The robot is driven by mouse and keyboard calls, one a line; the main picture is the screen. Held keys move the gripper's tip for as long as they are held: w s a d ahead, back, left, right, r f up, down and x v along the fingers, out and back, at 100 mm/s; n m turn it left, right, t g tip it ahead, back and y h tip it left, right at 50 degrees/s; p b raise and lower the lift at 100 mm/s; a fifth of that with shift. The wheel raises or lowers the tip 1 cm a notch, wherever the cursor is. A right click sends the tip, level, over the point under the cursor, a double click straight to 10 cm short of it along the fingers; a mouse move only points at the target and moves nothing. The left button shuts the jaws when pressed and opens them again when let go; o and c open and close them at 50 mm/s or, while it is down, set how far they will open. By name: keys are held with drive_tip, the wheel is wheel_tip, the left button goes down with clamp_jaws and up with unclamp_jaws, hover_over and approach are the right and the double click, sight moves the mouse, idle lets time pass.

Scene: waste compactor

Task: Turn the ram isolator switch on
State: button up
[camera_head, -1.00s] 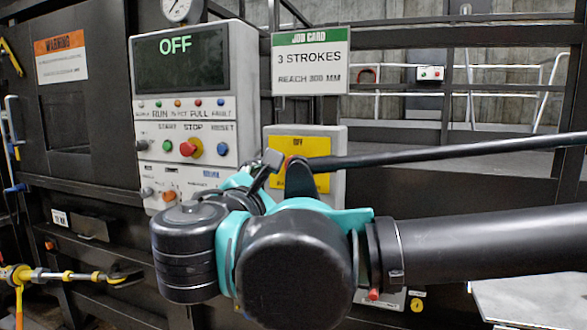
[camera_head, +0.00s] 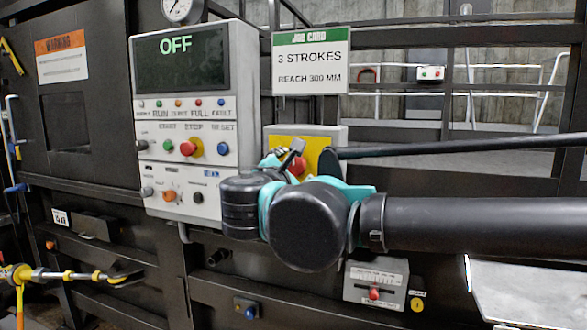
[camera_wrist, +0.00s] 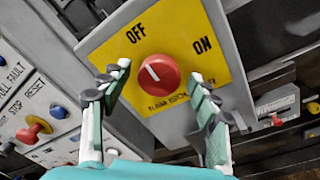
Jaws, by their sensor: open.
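The ram isolator switch is a red round knob (camera_wrist: 158,75) with a white mark on a yellow plate (camera_wrist: 205,50) marked OFF and ON. In the wrist view its mark points toward OFF. My gripper (camera_wrist: 160,95) is open, its two teal fingers on either side of the knob, with no clear contact. In the head view the knob (camera_head: 298,160) shows just past my wrist, and my arm hides part of the yellow plate (camera_head: 283,148).
The control panel (camera_head: 228,75) with an OFF display stands left of the isolator box. A job card (camera_head: 311,62) hangs above it.

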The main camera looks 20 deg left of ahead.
drive_tip(key=shift+c, duration=0.4)
drive_tip(key=c, duration=1.1)
drive_tip(key=shift+o, duration=0.2)
drive_tip(key=m, duration=0.9)
drive_tip(key=shift+t, duration=0.3)
drive_tip(key=m+h, duration=0.1)
drive_tip(key=m, duration=0.4)
drive_tip(key=shift+a+f+m, duration=0.1)
drive_tip(key=shift+m, duration=2.3)
drive_tip(key=shift+h, duration=0.3)
